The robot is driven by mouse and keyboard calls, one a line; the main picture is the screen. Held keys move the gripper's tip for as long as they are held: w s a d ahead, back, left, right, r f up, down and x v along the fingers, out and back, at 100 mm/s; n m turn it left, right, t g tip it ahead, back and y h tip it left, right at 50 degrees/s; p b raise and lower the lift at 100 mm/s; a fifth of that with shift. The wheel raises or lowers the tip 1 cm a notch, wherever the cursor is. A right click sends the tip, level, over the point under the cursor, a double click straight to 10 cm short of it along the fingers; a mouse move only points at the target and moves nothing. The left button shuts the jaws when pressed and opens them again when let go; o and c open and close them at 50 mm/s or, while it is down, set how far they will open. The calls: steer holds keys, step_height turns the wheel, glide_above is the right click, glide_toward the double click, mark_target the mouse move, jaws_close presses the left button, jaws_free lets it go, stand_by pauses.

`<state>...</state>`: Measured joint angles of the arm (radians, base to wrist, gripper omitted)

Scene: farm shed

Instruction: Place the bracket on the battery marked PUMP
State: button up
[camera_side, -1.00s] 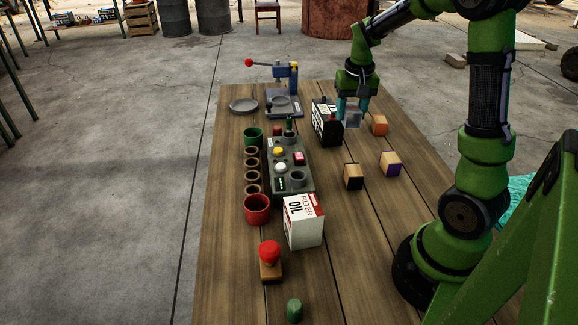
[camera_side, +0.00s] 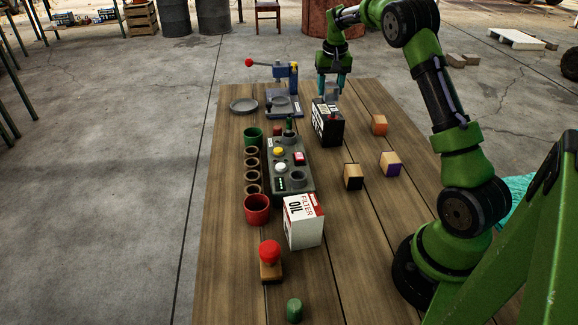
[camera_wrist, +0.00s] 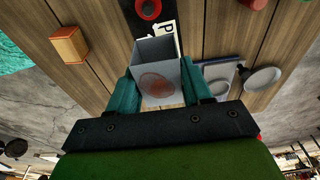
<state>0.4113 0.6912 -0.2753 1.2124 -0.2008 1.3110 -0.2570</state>
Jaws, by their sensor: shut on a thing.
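My gripper (camera_side: 333,86) is shut on the bracket (camera_side: 331,90), a small grey open box shape. In the wrist view the bracket (camera_wrist: 158,80) sits between my two teal fingers (camera_wrist: 158,92), with its open side visible. The battery (camera_side: 328,124) is a black block with a white label, standing on the table. The bracket is held above the battery's far end; whether they touch is hidden. In the wrist view part of the battery (camera_wrist: 150,22) shows just beyond the bracket, with a red round terminal and a letter P on its label.
A press with a red-knobbed lever (camera_side: 285,88) and a grey dish (camera_side: 243,105) stand left of the battery. A control box (camera_side: 290,168) is nearer. An orange block (camera_side: 379,125) and other wooden blocks stand to the right.

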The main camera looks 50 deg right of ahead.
mark_target(329, 96)
steer(key=shift+w+f, duration=0.15)
steer(key=shift+f, duration=1.6)
steer(key=shift+f, duration=0.1)
steer(key=shift+f, duration=0.1)
steer(key=o, duration=1.2)
